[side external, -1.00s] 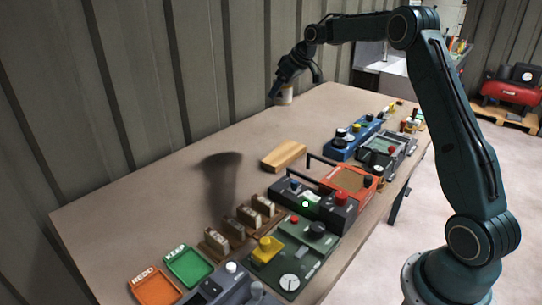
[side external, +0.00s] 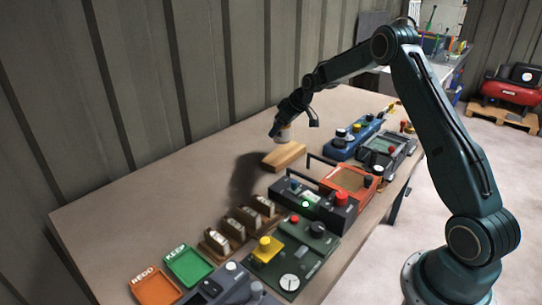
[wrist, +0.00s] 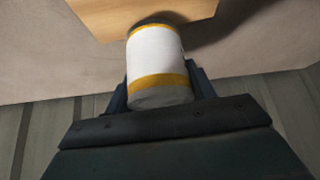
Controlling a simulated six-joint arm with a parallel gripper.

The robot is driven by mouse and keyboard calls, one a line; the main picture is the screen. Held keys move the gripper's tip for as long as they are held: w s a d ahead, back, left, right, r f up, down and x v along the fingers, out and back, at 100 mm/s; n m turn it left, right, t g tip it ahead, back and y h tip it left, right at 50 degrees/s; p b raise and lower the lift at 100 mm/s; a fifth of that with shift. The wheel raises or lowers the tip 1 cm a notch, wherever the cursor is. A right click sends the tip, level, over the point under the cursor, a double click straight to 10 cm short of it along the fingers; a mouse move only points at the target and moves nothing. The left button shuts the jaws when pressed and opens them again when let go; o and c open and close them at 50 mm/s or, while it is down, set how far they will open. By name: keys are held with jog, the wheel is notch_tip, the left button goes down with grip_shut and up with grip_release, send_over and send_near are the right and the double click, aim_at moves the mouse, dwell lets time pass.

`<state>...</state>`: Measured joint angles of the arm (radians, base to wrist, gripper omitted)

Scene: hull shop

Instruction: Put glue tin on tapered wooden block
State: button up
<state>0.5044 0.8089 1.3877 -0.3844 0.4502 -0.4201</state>
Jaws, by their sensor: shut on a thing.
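The glue tin (wrist: 156,58) is a white cylinder with yellow-orange bands. It also shows in the side external view (side external: 285,134), right at the tapered wooden block. My gripper (side external: 292,122) is shut on the tin, and its fingers (wrist: 158,88) flank the tin in the wrist view. The tapered wooden block (side external: 284,157) lies flat on the bench. Its pale wood also shows at the top of the wrist view (wrist: 100,12). The tin is over the block; I cannot tell whether it touches the block's top.
The bench (side external: 150,195) is clear to the left of the block. Control boxes, including an orange-topped one (side external: 345,177) and a blue one (side external: 352,140), stand to its right. Green (side external: 188,266) and orange (side external: 155,285) trays lie at the front. A ribbed wall (side external: 170,70) stands behind.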

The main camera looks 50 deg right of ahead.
aim_at(281, 136)
jog(key=shift+f, duration=2.1)
jog(key=o, duration=1.2)
jog(key=shift+f, duration=0.15)
jog(key=shift+s+r, duration=0.25)
jog(key=shift+r, duration=0.3)
jog(key=v, duration=1.1)
